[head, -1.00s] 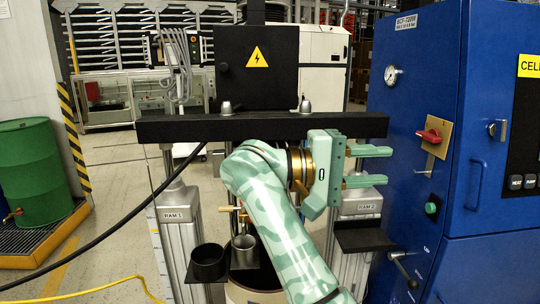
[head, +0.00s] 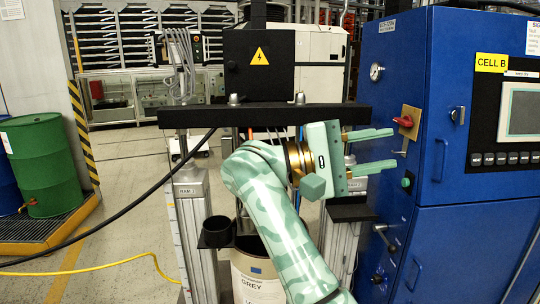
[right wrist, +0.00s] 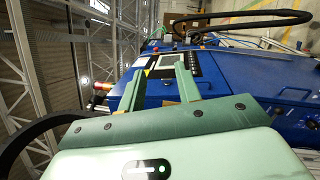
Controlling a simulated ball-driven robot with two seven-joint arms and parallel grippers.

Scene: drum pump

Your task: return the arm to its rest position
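My right arm, pale green with darker patches, rises from the bottom centre of the head view. My right gripper (head: 391,149) is at its upper end, pointing right toward the blue cabinet (head: 420,60). Its two fingers are spread apart with nothing between them. The fingers appear apart from the cabinet's left side, though the exact gap is hard to tell. In the right wrist view the same open gripper (right wrist: 160,67) points at the blue cabinet (right wrist: 235,85). My left gripper is not in view.
A black crossbeam (head: 265,117) on two ram columns stands behind my arm. A black cup (head: 216,232) and a grey drum (head: 257,280) are close beside it. A black hose (head: 120,220) crosses left; a green drum (head: 40,165) stands beyond.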

